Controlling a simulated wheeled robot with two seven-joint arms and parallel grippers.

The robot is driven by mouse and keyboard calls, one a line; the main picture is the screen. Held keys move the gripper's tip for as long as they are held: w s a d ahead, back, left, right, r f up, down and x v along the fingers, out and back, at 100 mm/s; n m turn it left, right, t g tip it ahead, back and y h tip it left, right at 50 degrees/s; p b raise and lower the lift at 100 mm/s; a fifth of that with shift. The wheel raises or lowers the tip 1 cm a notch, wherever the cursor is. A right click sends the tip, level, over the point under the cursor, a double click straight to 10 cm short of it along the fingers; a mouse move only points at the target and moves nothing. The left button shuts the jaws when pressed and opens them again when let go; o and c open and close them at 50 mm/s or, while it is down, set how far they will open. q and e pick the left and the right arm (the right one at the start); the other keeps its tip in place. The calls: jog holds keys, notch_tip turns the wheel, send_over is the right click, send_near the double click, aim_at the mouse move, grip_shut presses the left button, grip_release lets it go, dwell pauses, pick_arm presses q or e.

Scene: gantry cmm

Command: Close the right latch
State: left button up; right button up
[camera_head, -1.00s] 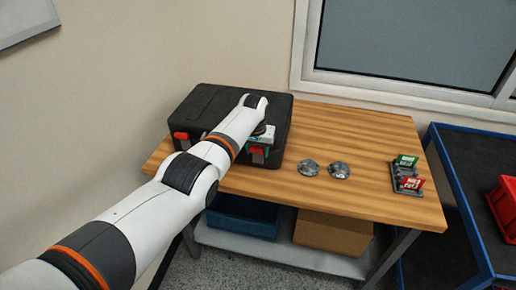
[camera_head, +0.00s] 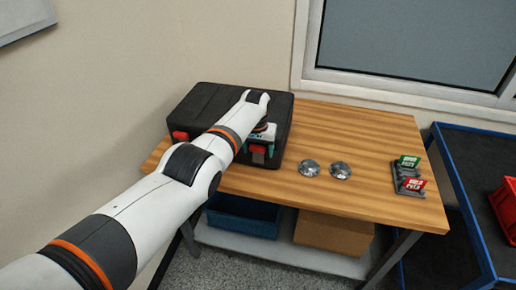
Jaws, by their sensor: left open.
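A black case (camera_head: 200,105) sits shut on the left part of the wooden table (camera_head: 350,130). Two red latches show on its front: the left latch (camera_head: 180,136) and the right latch (camera_head: 257,149). My left arm reaches in from the lower left, across the case front between the latches. My left gripper (camera_head: 262,140) is at the right latch, just above or against it; its fingers are small and partly hidden by my own wrist, and I cannot tell whether they touch the latch. The gripper is open. My right gripper is not in view.
Two shiny metal discs (camera_head: 309,168) lie right of the case. A holder with green and red tags (camera_head: 408,176) stands at the table's right. A blue bin (camera_head: 240,217) and a cardboard box (camera_head: 333,234) are below. A blue-edged cart (camera_head: 478,165) stands right.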

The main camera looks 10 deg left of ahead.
pick_arm(q)
jog(key=r+p, duration=0.3)
jog(key=r, duration=0.1)
jog(key=shift+s, duration=0.25)
notch_tip(320, 180, up, 8)
jog(key=s, duration=0.1)
jog(key=shift+s, duration=0.25)
jog(key=shift+f, duration=0.1)
